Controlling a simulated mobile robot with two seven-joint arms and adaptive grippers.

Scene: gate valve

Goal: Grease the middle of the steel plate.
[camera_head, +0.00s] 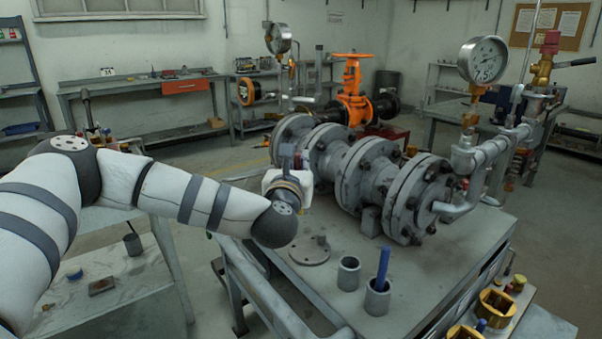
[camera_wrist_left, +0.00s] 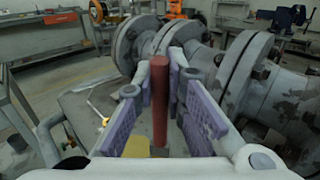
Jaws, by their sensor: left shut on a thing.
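A flat round steel plate (camera_head: 308,252) lies on the grey bench, with a small grey piece showing at its upper right edge. My left gripper (camera_head: 288,157) is in front of the pipe flanges, above and beyond the plate; its fingers are mostly hidden by my wrist in the head view. In the left wrist view, the purple-padded fingers (camera_wrist_left: 165,105) are shut on a red stick (camera_wrist_left: 160,98), which stands upright between them. A yellowish end shows below the stick. I cannot tell whether grease is on the plate. My right gripper is not in view.
A grey cup (camera_head: 348,273) looks empty; another (camera_head: 377,297) holds a blue stick (camera_head: 383,266). The large flanged pipe (camera_head: 390,190) fills the bench's back. A gauge (camera_head: 483,60) stands at right. A side table (camera_head: 110,300) at left holds a pot and small items.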

